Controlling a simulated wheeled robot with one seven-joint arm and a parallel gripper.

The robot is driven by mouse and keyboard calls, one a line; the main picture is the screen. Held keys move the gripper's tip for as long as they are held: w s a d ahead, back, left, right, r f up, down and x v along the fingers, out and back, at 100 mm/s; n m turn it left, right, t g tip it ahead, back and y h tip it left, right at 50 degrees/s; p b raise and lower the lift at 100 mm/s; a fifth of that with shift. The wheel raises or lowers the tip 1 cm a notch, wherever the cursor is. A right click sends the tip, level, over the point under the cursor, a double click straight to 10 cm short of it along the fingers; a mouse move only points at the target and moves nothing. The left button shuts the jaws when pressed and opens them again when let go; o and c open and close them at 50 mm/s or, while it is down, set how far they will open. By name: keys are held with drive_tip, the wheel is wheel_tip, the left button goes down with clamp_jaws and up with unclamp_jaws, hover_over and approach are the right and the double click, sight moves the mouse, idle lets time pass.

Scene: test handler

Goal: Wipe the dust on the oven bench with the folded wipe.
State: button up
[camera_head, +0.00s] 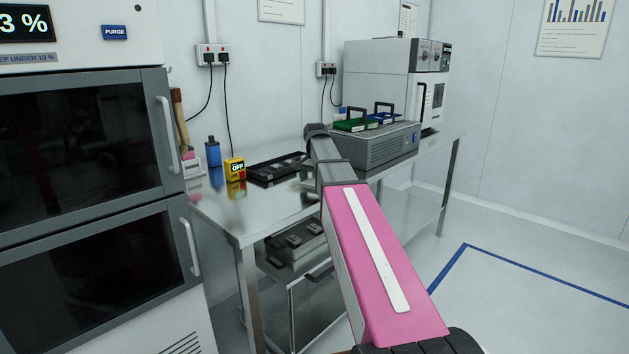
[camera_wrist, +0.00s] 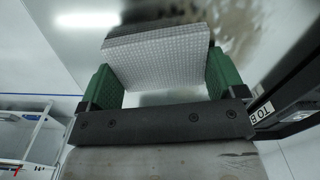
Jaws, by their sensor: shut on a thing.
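The folded wipe (camera_wrist: 158,55) is a pale grey, dimpled pad in the wrist view. My gripper (camera_wrist: 160,76) is shut on it, with a green finger pad on either side. In the head view my arm mostly hides the gripper, over the steel oven bench (camera_head: 265,217). I cannot tell whether the wipe touches the bench top. A blurred, brownish dark patch (camera_wrist: 205,14) shows beyond the wipe in the wrist view. I cannot tell whether it is dust or a reflection. A faint blurred patch (camera_head: 229,197) also shows near the bench's left front in the head view.
A black tray (camera_head: 275,171), a yellow box (camera_head: 235,168) and a blue bottle (camera_head: 213,152) stand along the back left of the bench. A grey unit (camera_head: 388,149) carrying green and blue racks stands right of my arm. Dark double doors (camera_head: 75,150) border the bench's left.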

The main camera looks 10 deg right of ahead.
drive_tip(key=shift+s, duration=1.35)
drive_tip(key=shift+w+r, duration=0.1)
drive_tip(key=shift+w, duration=1.15)
drive_tip(key=shift+w, duration=2.05)
drive_tip(key=shift+w, duration=0.1)
drive_tip(key=shift+w, duration=0.5)
drive_tip(key=o, duration=0.4)
drive_tip(key=shift+f, duration=0.2)
drive_tip(key=shift+r, duration=0.15)
